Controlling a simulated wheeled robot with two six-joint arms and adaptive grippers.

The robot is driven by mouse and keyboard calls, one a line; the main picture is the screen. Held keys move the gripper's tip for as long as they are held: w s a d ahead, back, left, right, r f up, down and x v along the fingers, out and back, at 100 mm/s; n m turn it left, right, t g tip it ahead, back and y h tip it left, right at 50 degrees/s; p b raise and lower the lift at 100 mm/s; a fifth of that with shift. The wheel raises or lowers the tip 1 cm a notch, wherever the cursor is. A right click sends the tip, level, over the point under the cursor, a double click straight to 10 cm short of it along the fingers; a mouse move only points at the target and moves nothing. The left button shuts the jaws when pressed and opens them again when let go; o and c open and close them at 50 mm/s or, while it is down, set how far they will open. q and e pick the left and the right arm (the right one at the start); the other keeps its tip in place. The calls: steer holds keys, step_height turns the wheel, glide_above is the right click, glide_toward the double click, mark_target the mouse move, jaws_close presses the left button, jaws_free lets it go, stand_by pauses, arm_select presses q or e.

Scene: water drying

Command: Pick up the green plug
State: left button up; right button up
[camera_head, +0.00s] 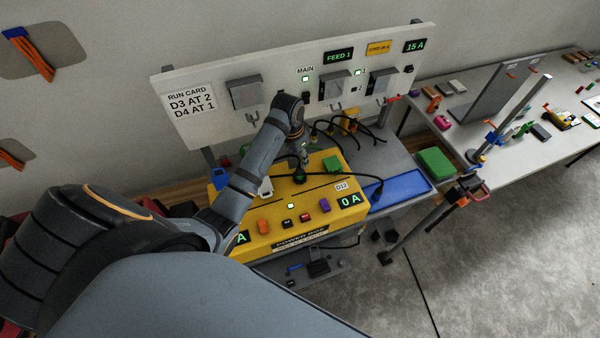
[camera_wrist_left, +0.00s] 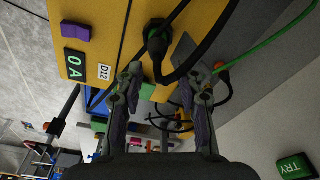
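A dark plug with a green ring (camera_head: 299,177) stands in the top of the yellow power box (camera_head: 262,218); I take it to be the green plug. In the left wrist view this plug (camera_wrist_left: 157,40) is seated in the yellow face, with a black cable curving from it. My left gripper (camera_head: 304,157) is close above it in the head view. In the left wrist view the gripper's fingers (camera_wrist_left: 162,80) are spread apart, with the plug just beyond the tips. Nothing is clearly held. My right gripper is not in view.
A green block (camera_head: 332,164) sits on the box near the plug. Black cables (camera_head: 352,168) run behind and right of it. A white panel (camera_head: 225,75) with switches rises behind. A blue tray (camera_head: 400,187) and a green box (camera_head: 435,164) are to the right.

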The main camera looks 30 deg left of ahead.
mark_target(300, 167)
arm_select(q)
step_height(300, 167, down, 2)
steer(key=shift+d+p, duration=0.1)
steer(key=shift+p, duration=0.85)
step_height(300, 167, down, 2)
steer(key=shift+d+f, duration=0.1)
steer(key=shift+f, duration=0.1)
steer(key=shift+w+f, duration=0.15)
steer(key=shift+f, duration=0.2)
steer(key=c, duration=0.7)
jaws_close()
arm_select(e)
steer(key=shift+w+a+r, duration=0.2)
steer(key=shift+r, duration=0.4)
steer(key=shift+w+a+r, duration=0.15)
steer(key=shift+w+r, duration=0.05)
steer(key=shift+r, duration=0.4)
